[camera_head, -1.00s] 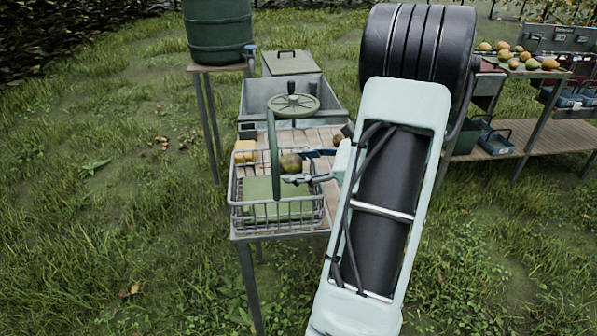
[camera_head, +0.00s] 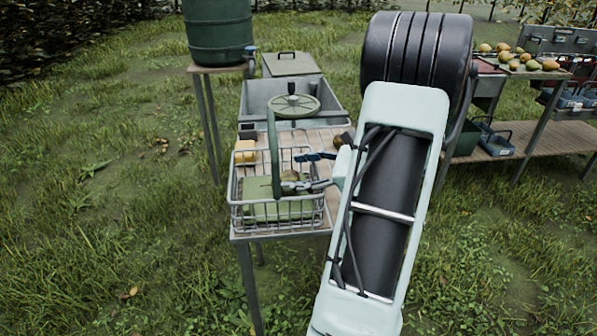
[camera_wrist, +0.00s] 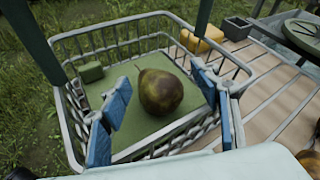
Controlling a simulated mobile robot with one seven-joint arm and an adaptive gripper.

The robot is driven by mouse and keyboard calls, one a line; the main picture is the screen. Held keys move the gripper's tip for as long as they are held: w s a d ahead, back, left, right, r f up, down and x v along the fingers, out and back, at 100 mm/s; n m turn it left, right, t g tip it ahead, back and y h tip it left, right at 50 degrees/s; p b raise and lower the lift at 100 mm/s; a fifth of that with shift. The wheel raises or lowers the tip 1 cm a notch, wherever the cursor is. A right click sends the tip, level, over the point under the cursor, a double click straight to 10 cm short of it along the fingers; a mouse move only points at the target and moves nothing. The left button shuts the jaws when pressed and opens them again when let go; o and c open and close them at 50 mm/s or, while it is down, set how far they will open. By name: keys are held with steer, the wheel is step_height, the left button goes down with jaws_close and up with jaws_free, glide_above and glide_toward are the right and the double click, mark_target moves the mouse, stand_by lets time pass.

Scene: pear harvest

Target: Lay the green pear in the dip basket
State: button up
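The green pear (camera_wrist: 160,92), brownish-green, lies on the green floor of the wire dip basket (camera_wrist: 68,128) in the wrist view. In the head view, the pear (camera_head: 290,175) is partly hidden behind the dark green post and my gripper. The basket (camera_head: 279,222) stands at the near end of the slatted table. My gripper (camera_wrist: 163,112) is open, its blue-padded fingers spread on either side of the pear with visible gaps. In the head view, my gripper (camera_head: 300,171) reaches into the basket from the right.
A yellow block (camera_head: 245,151) and another brown pear (camera_head: 342,139) lie on the table. A grey basin (camera_head: 262,94) stands behind. Open grass lies left.

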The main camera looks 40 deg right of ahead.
steer(key=shift+s+f, duration=0.2)
steer(key=shift+f, duration=0.2)
steer(key=shift+r, duration=0.1)
steer(key=shift+r+p, duration=0.3)
steer(key=shift+p, duration=0.05)
steer(key=r+p+v, duration=0.1)
steer(key=v, duration=1.1)
steer(key=shift+w, duration=0.15)
steer(key=shift+d, duration=0.1)
